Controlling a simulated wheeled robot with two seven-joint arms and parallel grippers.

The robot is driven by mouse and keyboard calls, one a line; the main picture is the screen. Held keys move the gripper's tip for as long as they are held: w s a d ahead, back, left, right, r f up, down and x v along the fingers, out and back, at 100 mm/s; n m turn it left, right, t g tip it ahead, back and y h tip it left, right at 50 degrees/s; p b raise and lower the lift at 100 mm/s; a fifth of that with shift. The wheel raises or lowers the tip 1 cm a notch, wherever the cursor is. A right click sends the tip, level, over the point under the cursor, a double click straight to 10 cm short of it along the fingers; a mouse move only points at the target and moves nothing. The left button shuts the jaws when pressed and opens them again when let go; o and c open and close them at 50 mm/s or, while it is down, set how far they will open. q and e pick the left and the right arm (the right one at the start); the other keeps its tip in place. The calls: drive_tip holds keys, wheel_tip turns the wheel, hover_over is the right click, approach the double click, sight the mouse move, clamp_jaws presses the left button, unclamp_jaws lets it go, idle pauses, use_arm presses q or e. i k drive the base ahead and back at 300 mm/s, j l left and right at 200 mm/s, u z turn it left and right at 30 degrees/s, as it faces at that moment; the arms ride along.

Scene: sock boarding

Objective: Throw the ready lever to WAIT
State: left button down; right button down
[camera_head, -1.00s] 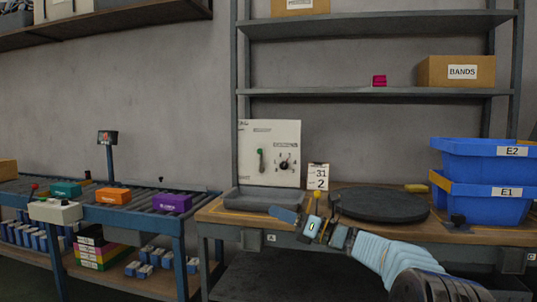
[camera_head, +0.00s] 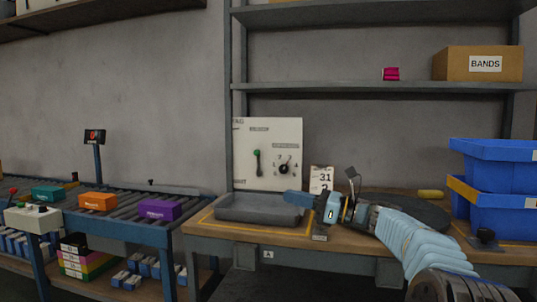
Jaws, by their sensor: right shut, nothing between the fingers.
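A white panel (camera_head: 281,130) stands upright at the back of the workbench. It carries a lever with a green knob (camera_head: 257,153), the knob at the top of a dark upright slot, and a black rotary dial (camera_head: 284,169) to its right. The panel lettering is too small to read surely. My right gripper (camera_head: 296,198) is shut and empty, in front of and below the panel, over the right end of the grey tray (camera_head: 250,214). A small dark base (camera_head: 319,234) at the bench's front edge is partly hidden by the gripper. My left gripper is out of view.
A card reading 31 (camera_head: 322,178) stands right of the panel. A dark round plate (camera_head: 428,212) lies behind my right arm. Blue bins (camera_head: 500,160) are stacked at the right. A conveyor with teal, orange and purple boxes (camera_head: 159,209) runs at left.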

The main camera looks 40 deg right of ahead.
sight(257, 153)
drive_tip(key=i+l, duration=0.75)
drive_tip(key=l, duration=0.3)
drive_tip(key=i+l, duration=0.4)
drive_tip(key=l, duration=0.1)
